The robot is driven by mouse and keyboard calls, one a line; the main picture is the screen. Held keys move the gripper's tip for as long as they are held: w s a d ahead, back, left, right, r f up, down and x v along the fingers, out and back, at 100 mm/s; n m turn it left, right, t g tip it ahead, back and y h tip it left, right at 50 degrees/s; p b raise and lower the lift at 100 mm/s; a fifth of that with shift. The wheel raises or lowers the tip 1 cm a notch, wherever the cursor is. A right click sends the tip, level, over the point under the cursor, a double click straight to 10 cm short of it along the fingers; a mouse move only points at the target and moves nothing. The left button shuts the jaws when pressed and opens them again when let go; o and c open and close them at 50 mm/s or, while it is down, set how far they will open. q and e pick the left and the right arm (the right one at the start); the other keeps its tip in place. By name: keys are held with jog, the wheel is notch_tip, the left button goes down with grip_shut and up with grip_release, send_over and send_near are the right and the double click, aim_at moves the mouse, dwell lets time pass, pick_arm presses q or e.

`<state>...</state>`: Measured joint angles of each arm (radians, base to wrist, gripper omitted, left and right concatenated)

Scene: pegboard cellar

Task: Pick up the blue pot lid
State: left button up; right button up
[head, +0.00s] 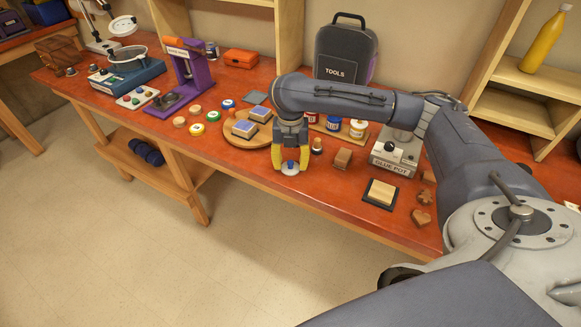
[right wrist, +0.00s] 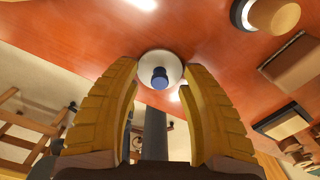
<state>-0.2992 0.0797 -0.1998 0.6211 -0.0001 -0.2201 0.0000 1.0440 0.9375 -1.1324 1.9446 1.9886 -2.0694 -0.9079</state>
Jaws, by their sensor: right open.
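The blue pot lid (head: 290,170) lies near the front edge of the orange-red bench top, a pale round disc with a blue knob. It also shows in the right wrist view (right wrist: 160,75), ahead of the fingertips. My right gripper (head: 291,166) points down over the lid with its yellow fingers on either side of the knob. In the right wrist view the fingers (right wrist: 163,72) are spread apart, with nothing gripped. I cannot tell whether they touch the disc. My left gripper is not in view.
A round wooden board (head: 262,138) with blue-topped blocks is just behind left. Several coloured discs (head: 197,129) lie farther left. A tools case (head: 345,50) stands behind.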

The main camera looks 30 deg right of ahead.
jog(key=shift+f, duration=0.25)
jog(key=shift+c, duration=0.2)
grip_shut()
